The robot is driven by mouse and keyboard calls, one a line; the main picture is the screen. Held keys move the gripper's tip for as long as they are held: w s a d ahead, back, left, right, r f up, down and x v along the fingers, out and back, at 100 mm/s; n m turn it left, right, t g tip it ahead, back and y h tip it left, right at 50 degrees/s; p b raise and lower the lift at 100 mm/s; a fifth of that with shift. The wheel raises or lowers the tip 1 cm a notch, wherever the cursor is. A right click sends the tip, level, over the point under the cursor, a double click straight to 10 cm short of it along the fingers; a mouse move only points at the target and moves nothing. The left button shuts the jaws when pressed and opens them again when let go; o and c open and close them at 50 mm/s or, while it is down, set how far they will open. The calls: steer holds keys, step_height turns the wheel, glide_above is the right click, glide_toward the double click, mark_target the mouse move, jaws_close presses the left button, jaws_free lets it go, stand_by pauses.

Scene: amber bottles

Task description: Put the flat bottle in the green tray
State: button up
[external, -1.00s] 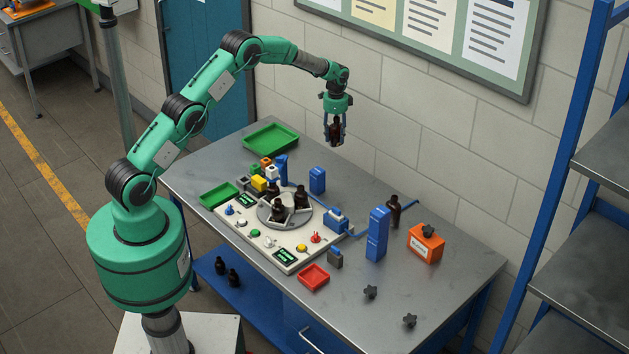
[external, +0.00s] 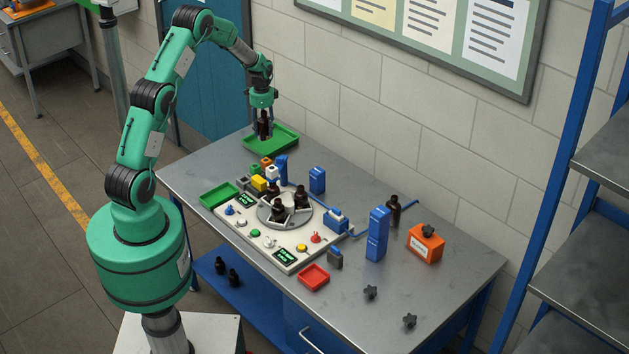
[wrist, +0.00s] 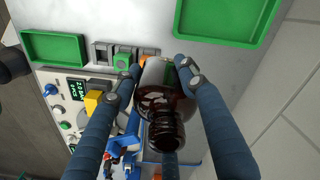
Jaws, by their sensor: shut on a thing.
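My gripper (external: 264,132) is shut on an amber bottle (wrist: 160,98), with a blue-sleeved finger on each side of it in the wrist view. The bottle is upright with its dark neck toward the wrist camera; its flatness is hard to judge. In the external view it overlaps the back left part of the larger green tray (external: 272,146), and its exact height is unclear. That tray looks empty and also shows at the top right of the wrist view (wrist: 222,38). A smaller empty green tray (external: 218,194) lies at the table's left edge.
A panel (external: 287,258) with a round turntable (external: 265,213) holding dark bottles fills the table's middle left. Small coloured blocks (external: 259,184) stand between the trays. Another dark bottle (external: 394,210), blue posts (external: 377,234) and an orange box (external: 426,243) stand to the right.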

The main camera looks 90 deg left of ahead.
steer(key=s+d, duration=0.1)
steer(key=s, duration=0.6)
step_height(320, 180, down, 9)
steer(key=shift+w+d+n, duration=0.2)
steer(key=shift+w+n, duration=0.05)
steer(key=shift+n, duration=0.05)
glide_above(268, 148)
steer(key=shift+w+f, duration=0.1)
steer(key=shift+f, duration=0.7)
stand_by(0.4)
steer(key=shift+f, duration=1.75)
steer(key=shift+f, duration=0.15)
